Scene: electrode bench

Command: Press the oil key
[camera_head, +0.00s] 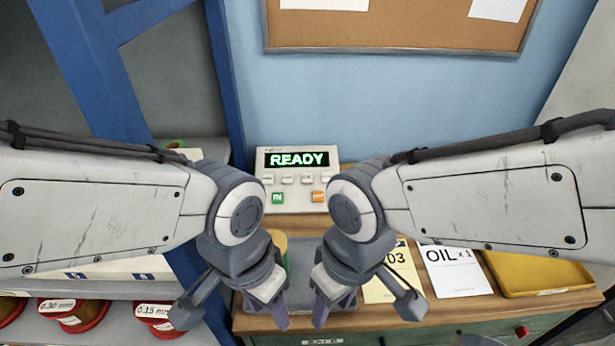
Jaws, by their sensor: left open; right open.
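A white control box (298,165) stands at the back of the wooden bench, its green-lit screen (297,159) reading READY. Below the screen is a row of small pale keys (288,180). Under these are a green key (277,198) and an orange key (318,196). The key labels are too small to read surely, so I cannot tell which is the oil key. My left gripper (279,314) and my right gripper (321,314) are both open, pointing down over the bench front, nearer than the box. Neither touches a key. My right wrist partly covers the box's right edge.
A grey tray (341,301) lies under my grippers. A yellow card marked 03 (385,290), a white card reading OIL x1 (455,272) and a yellow tray (535,275) lie to the right. Labelled red spools (85,318) sit on a shelf at left, beside a blue frame (95,75).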

